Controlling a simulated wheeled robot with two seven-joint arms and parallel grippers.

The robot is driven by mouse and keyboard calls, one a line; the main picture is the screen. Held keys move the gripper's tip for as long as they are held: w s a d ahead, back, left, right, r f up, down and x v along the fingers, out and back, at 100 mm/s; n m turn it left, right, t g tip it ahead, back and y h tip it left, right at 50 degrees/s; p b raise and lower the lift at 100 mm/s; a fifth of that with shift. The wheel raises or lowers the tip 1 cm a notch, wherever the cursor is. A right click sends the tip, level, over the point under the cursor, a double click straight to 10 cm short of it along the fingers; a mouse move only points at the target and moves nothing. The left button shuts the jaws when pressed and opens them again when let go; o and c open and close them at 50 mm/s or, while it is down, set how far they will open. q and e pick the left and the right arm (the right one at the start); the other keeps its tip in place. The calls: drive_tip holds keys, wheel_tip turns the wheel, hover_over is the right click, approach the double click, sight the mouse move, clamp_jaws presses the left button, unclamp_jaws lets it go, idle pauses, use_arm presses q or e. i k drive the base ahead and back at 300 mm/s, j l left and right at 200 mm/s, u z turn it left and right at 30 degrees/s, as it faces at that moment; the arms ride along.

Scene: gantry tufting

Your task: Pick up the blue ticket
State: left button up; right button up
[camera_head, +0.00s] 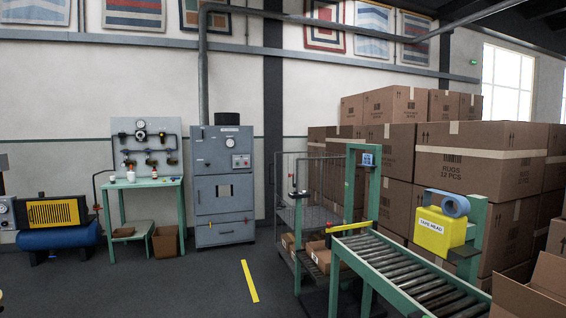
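I cannot make out a blue ticket for certain in the head view. A small blue item (368,159) sits at the top of the green post by the roller conveyor, too small to identify.
A green roller conveyor (400,272) with a yellow tape head (440,232) stands at the right, before stacked cartons (480,160). A wire cart (300,215) stands beside it. A grey cabinet (222,185), green bench (145,184) and blue compressor (58,238) line the wall. Floor at centre left is clear.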

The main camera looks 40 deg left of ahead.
sight(367, 158)
drive_tip(key=u, duration=0.65)
drive_tip(key=i+z, duration=0.1)
drive_tip(key=z, duration=0.35)
drive_tip(key=i+j+z, duration=0.1)
drive_tip(key=z, duration=0.35)
drive_tip(key=i+j+z, duration=0.15)
drive_tip(key=j, duration=0.2)
drive_tip(key=i+j+z, duration=0.35)
drive_tip(key=j, duration=0.35)
drive_tip(key=i+j+z, duration=0.15)
drive_tip(key=j, duration=0.25)
drive_tip(key=i+j+z, duration=0.15)
drive_tip(key=j, duration=0.25)
drive_tip(key=j+z, duration=0.2)
drive_tip(key=j, duration=0.25)
drive_tip(key=i, duration=0.05)
